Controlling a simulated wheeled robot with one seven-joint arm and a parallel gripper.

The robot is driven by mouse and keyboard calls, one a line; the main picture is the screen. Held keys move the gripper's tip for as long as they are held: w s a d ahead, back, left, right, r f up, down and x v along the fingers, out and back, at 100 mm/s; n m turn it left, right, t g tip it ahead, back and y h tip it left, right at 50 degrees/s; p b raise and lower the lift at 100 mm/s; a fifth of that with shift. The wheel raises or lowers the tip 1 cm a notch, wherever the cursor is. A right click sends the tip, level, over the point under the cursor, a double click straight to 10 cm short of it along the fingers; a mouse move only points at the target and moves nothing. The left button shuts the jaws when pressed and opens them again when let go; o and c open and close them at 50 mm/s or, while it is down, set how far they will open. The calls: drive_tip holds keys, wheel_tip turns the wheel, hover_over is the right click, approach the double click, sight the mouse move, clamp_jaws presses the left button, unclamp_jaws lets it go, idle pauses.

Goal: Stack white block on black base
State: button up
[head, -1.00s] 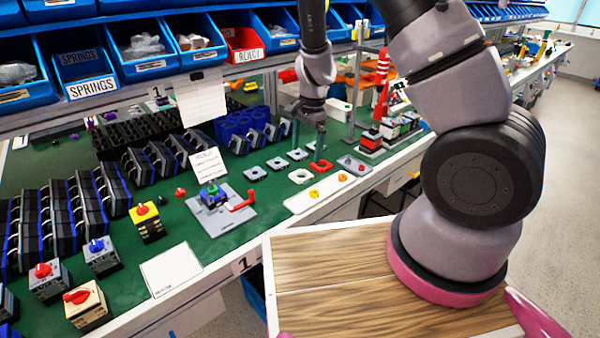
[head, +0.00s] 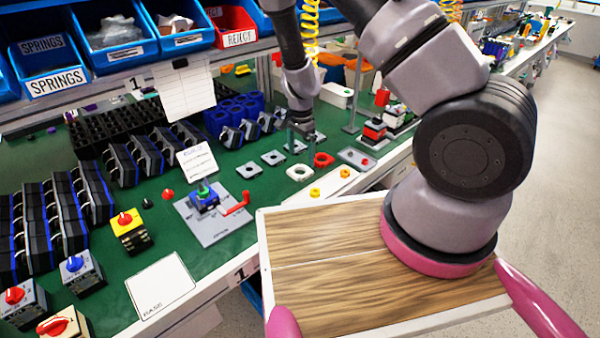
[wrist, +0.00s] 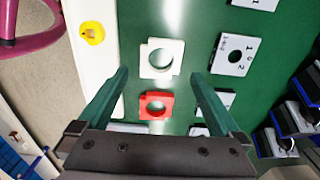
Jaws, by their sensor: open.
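The white block (head: 299,172), a squarish piece with a round hole, lies flat on the green bench mat near its front edge. In the wrist view the white block (wrist: 162,57) lies ahead of my gripper (wrist: 160,75), roughly between the lines of its two fingers. My gripper (head: 302,138) is open and empty, above the mat behind the white block in the head view. A small blue and green assembly (head: 204,196) stands on a grey plate (head: 222,226). I cannot tell whether a black base is under it.
A red holed piece (wrist: 156,105) lies beside the white block, close to my gripper. Grey holed plates (head: 273,158) lie to its left. A white strip (head: 325,188) with yellow rings runs along the front edge. Switches (head: 131,231) stand at left.

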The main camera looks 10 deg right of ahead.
sight(300, 174)
wheel_tip(300, 174, down, 5)
drive_tip(key=shift+a+f, duration=0.1)
drive_tip(key=shift+f, duration=0.1)
drive_tip(key=c, duration=1.2)
